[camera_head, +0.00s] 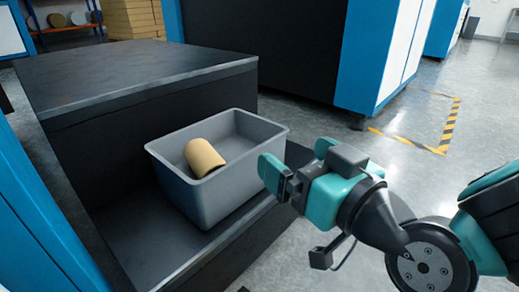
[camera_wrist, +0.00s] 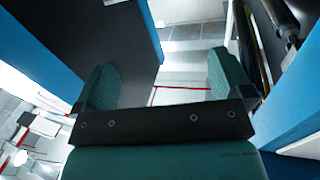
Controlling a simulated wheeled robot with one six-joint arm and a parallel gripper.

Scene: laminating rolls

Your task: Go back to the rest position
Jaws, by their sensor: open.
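My gripper (camera_head: 290,165) is at the right side of the grey bin in the head view, with its fingers close to the bin's right rim. In the wrist view my gripper (camera_wrist: 163,85) has its two teal fingers wide apart with nothing between them. The grey bin (camera_head: 215,201) stands on a low dark ledge. A tan roll (camera_head: 204,157) lies tilted inside the bin, toward its left side. The gripper is apart from the roll. Whether the fingers touch the bin cannot be told.
A dark raised block (camera_head: 130,75) stands behind and left of the bin. Blue and white machines (camera_head: 385,50) stand at the back. Cardboard boxes (camera_head: 132,18) are stacked at the back left. Open grey floor (camera_head: 400,130) with yellow-black striped marking lies at the right.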

